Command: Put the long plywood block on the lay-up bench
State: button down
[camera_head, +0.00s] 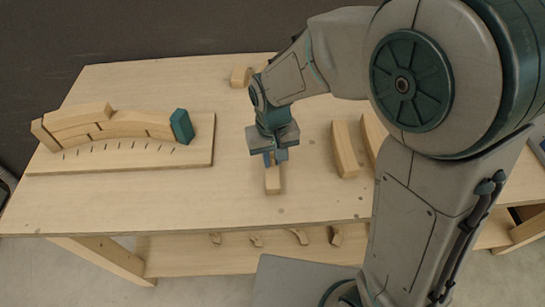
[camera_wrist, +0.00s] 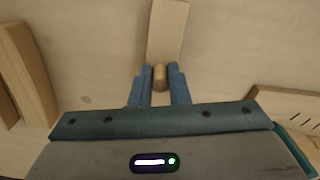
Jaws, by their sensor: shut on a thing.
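My gripper (camera_head: 270,158) points down over the lay-up bench (camera_head: 225,195), a pale wooden table. It is shut on a pale plywood block (camera_head: 273,183), whose lower end shows below the fingers. In the wrist view, two blue fingers (camera_wrist: 159,85) close on a small round knob (camera_wrist: 160,77) on this block (camera_wrist: 167,30), which extends away from the gripper. The block looks straight and plain. Its part under the gripper is hidden, and I cannot tell whether it touches the bench top.
A marked board (camera_head: 190,153) at left carries an arch of wooden blocks (camera_head: 105,122) with a teal end block (camera_head: 181,126). A curved block (camera_head: 345,150) and another (camera_head: 374,135) lie to the right. A small block (camera_head: 240,77) lies at the back. The front middle is clear.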

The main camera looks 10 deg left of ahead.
aim_at(272, 157)
jog(key=shift+f, duration=0.5)
jog(key=shift+f, duration=0.1)
jog(key=c, duration=1.4)
grip_release()
notch_tip(272, 157, up, 12)
jog(key=s+d+m+t, duration=0.1)
jog(key=s+d, duration=0.1)
jog(key=d, duration=0.5)
jog(key=s+d+m+t, duration=0.1)
jog(key=s+d+m, duration=0.1)
jog(key=d, duration=0.6)
jog(key=s+d+m+t, duration=0.1)
jog(key=s+d+m, duration=0.1)
jog(key=d, duration=0.5)
jog(key=shift+s+d+r, duration=0.15)
jog(key=shift+s, duration=0.3)
jog(key=shift+s+d+r, duration=0.1)
jog(key=shift+s+d, duration=0.05)
jog(key=shift+s, duration=0.3)
